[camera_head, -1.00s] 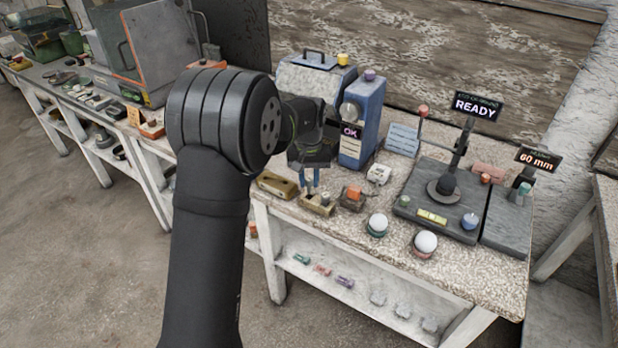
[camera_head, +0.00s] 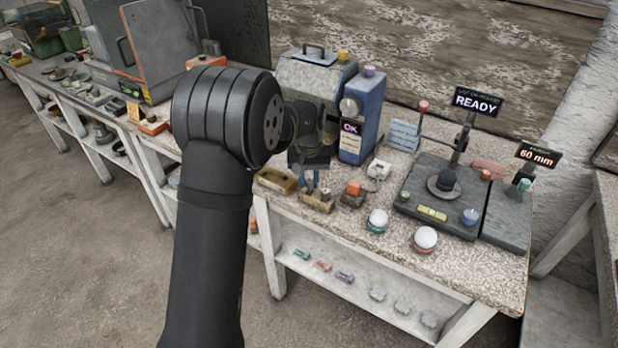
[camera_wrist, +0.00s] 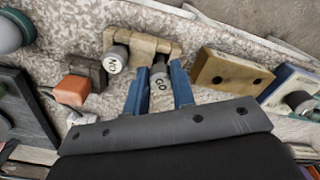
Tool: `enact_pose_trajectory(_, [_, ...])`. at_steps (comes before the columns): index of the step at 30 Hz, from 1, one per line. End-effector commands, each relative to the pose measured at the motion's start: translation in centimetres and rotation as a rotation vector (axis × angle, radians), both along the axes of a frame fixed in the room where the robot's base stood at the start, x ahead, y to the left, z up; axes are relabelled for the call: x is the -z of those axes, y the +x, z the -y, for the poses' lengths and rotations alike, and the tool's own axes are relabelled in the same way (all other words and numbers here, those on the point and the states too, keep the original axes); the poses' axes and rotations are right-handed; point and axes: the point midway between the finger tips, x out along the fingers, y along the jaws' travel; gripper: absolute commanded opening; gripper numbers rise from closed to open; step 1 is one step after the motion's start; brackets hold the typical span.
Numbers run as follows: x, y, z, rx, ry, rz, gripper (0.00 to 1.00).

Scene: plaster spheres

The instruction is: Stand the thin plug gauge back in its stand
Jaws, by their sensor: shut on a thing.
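The wooden gauge stand (camera_head: 318,203) is on the bench below my gripper (camera_head: 316,186); it also shows in the wrist view (camera_wrist: 152,45). My gripper's two blue fingers (camera_wrist: 158,72) are shut on the thin plug gauge (camera_wrist: 160,90), whose grey end reads "GO". The gauge's far end reaches the stand's edge in the wrist view; I cannot tell whether it is in a hole or just above it. A thicker gauge with a white lettered end (camera_wrist: 115,59) stands in the stand's left part.
A tan block with dark holes (camera_wrist: 232,75) lies close on the right in the wrist view. A dark block with an orange top (camera_wrist: 80,85) is on the left. Blue machines (camera_head: 362,118) stand behind; white spheres (camera_head: 425,238) sit to the right.

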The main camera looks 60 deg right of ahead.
Motion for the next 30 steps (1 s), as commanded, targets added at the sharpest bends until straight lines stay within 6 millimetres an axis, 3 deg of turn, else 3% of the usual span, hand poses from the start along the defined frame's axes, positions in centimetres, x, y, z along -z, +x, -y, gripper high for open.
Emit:
enact_pose_trajectory(23, [1.6,0.0,0.0,0.000,0.001,0.000,0.00])
enact_pose_trajectory(24, [1.6,0.0,0.0,0.000,0.000,0.000,0.27])
enact_pose_trajectory(27, [1.6,0.0,0.0,0.000,0.000,0.000,0.46])
enact_pose_trajectory(30, [1.6,0.0,0.0,0.000,0.000,0.000,0.48])
